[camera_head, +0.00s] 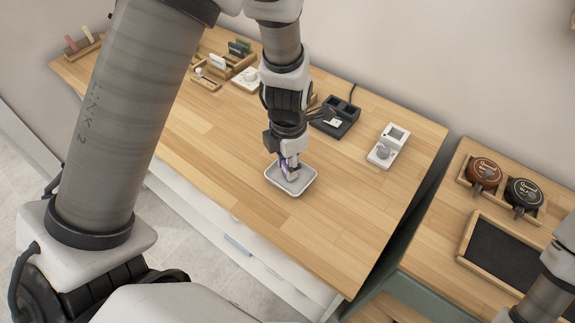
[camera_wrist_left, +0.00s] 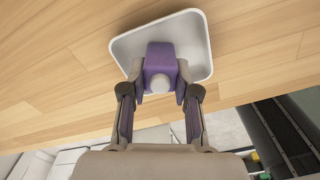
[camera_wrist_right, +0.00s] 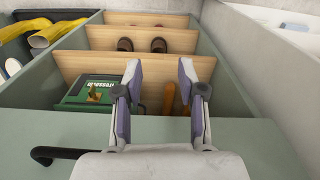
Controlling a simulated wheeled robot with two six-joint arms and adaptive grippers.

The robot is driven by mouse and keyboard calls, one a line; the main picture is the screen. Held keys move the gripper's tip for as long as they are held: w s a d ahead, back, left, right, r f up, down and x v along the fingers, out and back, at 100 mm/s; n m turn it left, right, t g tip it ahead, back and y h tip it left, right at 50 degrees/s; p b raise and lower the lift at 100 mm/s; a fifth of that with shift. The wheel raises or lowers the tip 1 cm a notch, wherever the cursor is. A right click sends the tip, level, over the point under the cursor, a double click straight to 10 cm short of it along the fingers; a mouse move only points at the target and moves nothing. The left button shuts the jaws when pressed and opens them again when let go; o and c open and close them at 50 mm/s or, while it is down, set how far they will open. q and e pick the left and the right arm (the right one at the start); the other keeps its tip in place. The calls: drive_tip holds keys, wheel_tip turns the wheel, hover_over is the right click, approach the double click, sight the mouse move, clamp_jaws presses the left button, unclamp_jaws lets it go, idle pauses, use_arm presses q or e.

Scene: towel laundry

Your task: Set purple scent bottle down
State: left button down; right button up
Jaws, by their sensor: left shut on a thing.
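The purple scent bottle (camera_wrist_left: 160,62) with a pale round cap shows in the left wrist view between the fingers of my left gripper (camera_wrist_left: 158,92). My left gripper is shut on it. The bottle is over the white tray (camera_wrist_left: 122,48); whether it touches the tray floor I cannot tell. In the head view my left gripper (camera_head: 289,168) points down at the white tray (camera_head: 291,192), and only a bit of purple shows there. My right gripper (camera_wrist_right: 160,88) is open and empty in the right wrist view, over an open drawer.
The wooden table (camera_head: 225,150) is clear around the tray. A black device (camera_head: 335,118) and a white device (camera_head: 388,147) stand behind it. The drawer (camera_wrist_right: 130,60) holds a green box (camera_wrist_right: 92,92) and other items. A second table (camera_head: 490,215) stands at right.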

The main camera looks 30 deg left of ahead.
use_arm(q)
drive_tip(key=shift+s+d, duration=0.1)
drive_tip(key=shift+s, duration=0.05)
drive_tip(key=c, duration=0.9)
unclamp_jaws()
drive_tip(key=shift+s+d, duration=0.1)
drive_tip(key=shift+d, duration=0.05)
drive_tip(key=shift+o, duration=0.2)
drive_tip(key=shift+f, duration=0.1)
wheel_tip(320, 180, up, 12)
drive_tip(key=shift+r, duration=0.2)
